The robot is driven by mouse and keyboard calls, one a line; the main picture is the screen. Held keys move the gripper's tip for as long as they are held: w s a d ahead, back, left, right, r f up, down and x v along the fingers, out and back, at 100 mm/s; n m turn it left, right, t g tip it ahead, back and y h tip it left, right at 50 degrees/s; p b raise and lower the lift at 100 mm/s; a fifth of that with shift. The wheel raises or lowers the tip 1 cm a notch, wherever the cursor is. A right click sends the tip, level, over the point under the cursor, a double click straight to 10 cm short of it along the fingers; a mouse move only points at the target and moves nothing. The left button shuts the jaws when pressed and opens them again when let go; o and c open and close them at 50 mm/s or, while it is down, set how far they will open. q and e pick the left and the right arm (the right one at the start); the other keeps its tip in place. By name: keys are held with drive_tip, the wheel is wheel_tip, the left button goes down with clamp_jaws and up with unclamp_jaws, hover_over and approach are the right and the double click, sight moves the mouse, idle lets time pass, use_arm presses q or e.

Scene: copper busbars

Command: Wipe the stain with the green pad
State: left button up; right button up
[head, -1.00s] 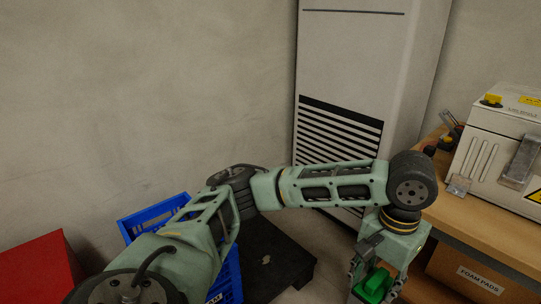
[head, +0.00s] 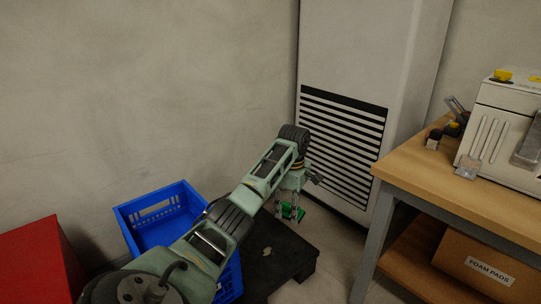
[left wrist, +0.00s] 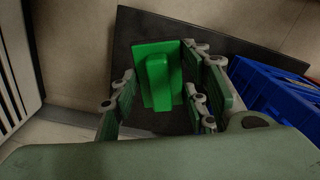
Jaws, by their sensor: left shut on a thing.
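The green pad (head: 288,212) has a raised grip block and is held in my left gripper (head: 291,203), which is shut on it. In the left wrist view the pad (left wrist: 173,58) shows between the fingers, above the dark low platform. I cannot tell whether the pad touches the platform. A small pale patch (head: 266,252), which looks like the stain, lies on the dark platform (head: 285,262), nearer to me than the pad. The patch does not show clearly in the left wrist view. My right gripper is out of view.
A blue crate (head: 160,207) stands left of the platform, partly behind my arm. A white cabinet with a striped vent (head: 345,130) stands behind. A wooden workbench (head: 460,205) is at the right, with a box marked foam pads (head: 485,265) below. A red box (head: 35,265) is at lower left.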

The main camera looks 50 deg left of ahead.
use_arm(q)
drive_tip(key=s+a+r+n, duration=0.3)
drive_tip(key=a+r+n, duration=0.3)
drive_tip(key=a+n, duration=0.1)
drive_tip(key=s+a+r+n, duration=0.3)
drive_tip(key=a+r+n, duration=0.4)
drive_tip(key=a, duration=0.1)
drive_tip(key=shift+a+r+n, duration=0.2)
drive_tip(key=shift+a+n, duration=0.05)
drive_tip(key=shift+n, duration=0.15)
drive_tip(key=shift+n, duration=0.3)
